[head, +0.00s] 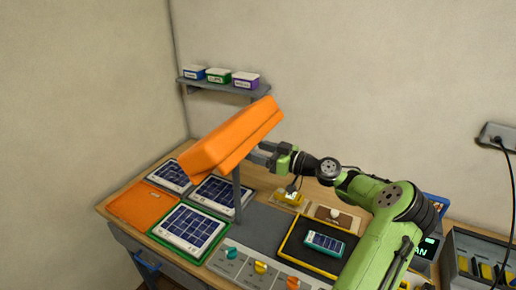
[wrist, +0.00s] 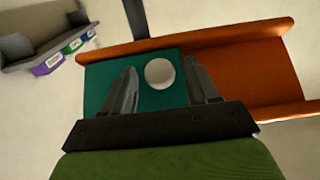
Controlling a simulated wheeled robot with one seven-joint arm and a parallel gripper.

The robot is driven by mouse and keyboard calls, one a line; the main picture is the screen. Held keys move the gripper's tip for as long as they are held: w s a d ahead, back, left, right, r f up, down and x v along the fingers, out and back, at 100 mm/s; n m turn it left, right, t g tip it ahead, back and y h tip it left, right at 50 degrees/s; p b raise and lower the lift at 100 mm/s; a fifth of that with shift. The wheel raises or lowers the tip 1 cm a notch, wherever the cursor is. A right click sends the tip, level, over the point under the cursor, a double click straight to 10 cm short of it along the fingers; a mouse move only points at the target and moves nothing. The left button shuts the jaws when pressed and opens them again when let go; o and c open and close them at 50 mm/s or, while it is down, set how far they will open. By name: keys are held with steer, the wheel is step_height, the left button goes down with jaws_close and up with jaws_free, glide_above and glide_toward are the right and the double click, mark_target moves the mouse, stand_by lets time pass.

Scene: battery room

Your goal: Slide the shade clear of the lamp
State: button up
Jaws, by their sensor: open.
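A long orange lamp housing (head: 232,138) hangs tilted on a grey post (head: 237,195) above the bench. The wrist view shows its orange channel (wrist: 262,75) with a teal panel (wrist: 105,85), seemingly the shade, at its left part. A round white knob (wrist: 160,73) stands on the teal panel. My gripper (head: 262,152) is at the right side of the housing. In the wrist view my open gripper (wrist: 160,68) has one finger on each side of the knob, with gaps visible. Whether the fingertips touch the panel cannot be told. The panel is hidden in the head view.
The bench below holds several solar panels (head: 190,229), an orange mat (head: 143,203), a control strip with knobs (head: 245,268) and a black tray (head: 297,246). A wall shelf (head: 225,87) with small boxes is behind the housing. The channel's right part is bare.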

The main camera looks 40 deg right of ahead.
steer(key=shift+w, duration=0.3)
steer(key=shift+s, duration=0.1)
jaws_close()
steer(key=shift+a, duration=0.1)
